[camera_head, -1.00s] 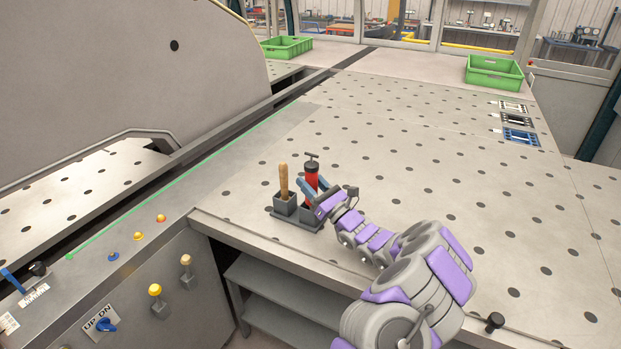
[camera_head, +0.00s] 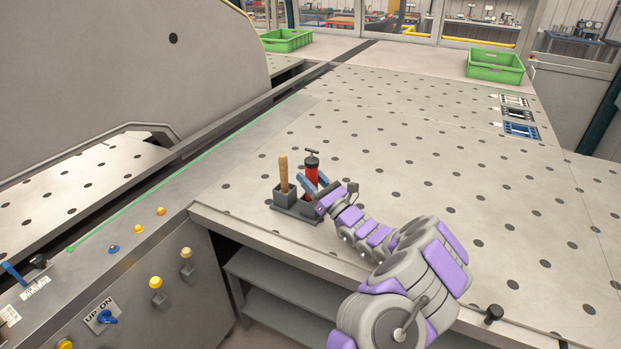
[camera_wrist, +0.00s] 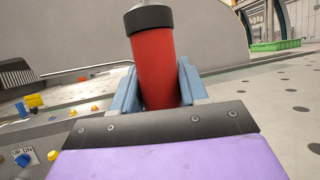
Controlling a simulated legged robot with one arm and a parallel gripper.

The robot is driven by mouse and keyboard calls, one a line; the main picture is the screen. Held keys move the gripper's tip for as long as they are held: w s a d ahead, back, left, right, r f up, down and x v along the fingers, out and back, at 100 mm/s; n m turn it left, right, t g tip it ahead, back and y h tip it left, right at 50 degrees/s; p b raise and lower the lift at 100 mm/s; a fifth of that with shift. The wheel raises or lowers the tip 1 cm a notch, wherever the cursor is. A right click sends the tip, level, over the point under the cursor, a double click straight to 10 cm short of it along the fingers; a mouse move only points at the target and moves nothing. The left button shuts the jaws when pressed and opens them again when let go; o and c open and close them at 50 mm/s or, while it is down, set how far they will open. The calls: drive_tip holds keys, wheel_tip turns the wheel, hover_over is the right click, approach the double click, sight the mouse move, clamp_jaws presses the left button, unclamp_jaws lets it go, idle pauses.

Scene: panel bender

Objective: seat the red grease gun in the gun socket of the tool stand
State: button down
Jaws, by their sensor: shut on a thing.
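The red grease gun (camera_head: 312,176) stands upright at the right-hand part of the tool stand (camera_head: 297,211), with its black cap and T-handle on top. My gripper (camera_head: 315,188) is shut on its red barrel, with a blue finger on each side. In the wrist view the barrel (camera_wrist: 160,68) fills the space between the fingers (camera_wrist: 157,90). The stand's left socket holds a wooden handle (camera_head: 283,172). The gun's lower end is hidden by my gripper and the stand, so I cannot tell how deep it sits in the gun socket.
The perforated table (camera_head: 420,150) is clear to the right and behind the stand. Its front edge is close below. A control panel (camera_head: 130,270) with buttons and levers is at left. Green bins (camera_head: 495,68) and small labelled plates (camera_head: 520,131) are far off.

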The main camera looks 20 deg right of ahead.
drive_tip(key=shift+s+f, duration=0.1)
drive_tip(key=shift+f, duration=0.25)
drive_tip(key=c, duration=0.5)
unclamp_jaws()
drive_tip(key=shift+a+f, duration=0.1)
drive_tip(key=shift+f, duration=0.05)
drive_tip(key=shift+s, duration=0.15)
drive_tip(key=shift+d+f, duration=0.2)
drive_tip(key=s+d+p, duration=0.4)
drive_tip(key=s+d, duration=0.1)
drive_tip(key=s, duration=0.8)
drive_tip(key=shift+s+p, duration=0.25)
drive_tip(key=shift+p, duration=0.1)
drive_tip(key=shift+d, duration=0.1)
